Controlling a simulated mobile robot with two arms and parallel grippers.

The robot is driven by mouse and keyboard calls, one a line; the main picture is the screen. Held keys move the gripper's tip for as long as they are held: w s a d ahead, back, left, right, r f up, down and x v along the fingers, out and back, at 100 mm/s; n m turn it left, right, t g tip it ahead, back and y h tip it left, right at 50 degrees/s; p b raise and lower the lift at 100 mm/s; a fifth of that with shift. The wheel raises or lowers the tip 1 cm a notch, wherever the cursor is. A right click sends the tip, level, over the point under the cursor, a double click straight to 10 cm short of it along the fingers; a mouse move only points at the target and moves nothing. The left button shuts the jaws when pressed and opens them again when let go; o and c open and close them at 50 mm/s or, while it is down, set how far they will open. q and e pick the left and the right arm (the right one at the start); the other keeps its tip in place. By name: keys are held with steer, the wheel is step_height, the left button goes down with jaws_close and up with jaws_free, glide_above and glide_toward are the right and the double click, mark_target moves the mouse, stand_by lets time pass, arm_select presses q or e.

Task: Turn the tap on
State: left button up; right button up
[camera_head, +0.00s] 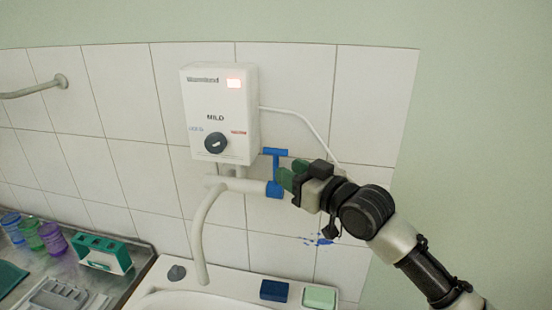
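The tap is a white pipe (238,184) with a long curved spout (200,232) that hangs over the white sink. At its right end is a blue T-shaped handle (275,153), standing upright. My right gripper (286,177) is at the handle from the right, its green fingertips beside or against the blue stem. The tips overlap the handle in this view, so I cannot tell whether they touch or grip it. No water shows at the spout. My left gripper is not in view.
A white water heater (219,112) with a dial and a lit red panel hangs above the tap. A dark blue block (273,291) and a pale green block (319,298) lie on the sink rim. Coloured cups and a green-white holder (101,254) stand on the metal counter at left.

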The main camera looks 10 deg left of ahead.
mark_target(276, 165)
steer(key=p+x, duration=0.1)
steer(key=x, duration=0.4)
jaws_close()
